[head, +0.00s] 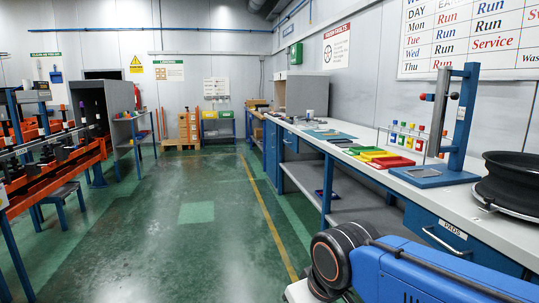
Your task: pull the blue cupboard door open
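A blue cupboard (271,153) stands under the long workbench, in the middle distance right of centre in the head view. Its front is seen at a steep angle and is small; it looks shut, but I cannot make out its door edges or handle clearly. Nearer, at the lower right, a blue drawer front (468,245) marked "PADS" has a pale bar handle (445,241) and looks shut. My blue arm covers the lower right corner. My gripper is not in view, so its place relative to the cupboard is hidden.
The workbench (318,141) runs along the right wall, with coloured trays (383,158), a blue stand (463,120) and a black wheel (512,182) on it. An open lower shelf (345,205) sits beneath. Orange racks (45,178) stand left. The green floor (190,240) between is clear.

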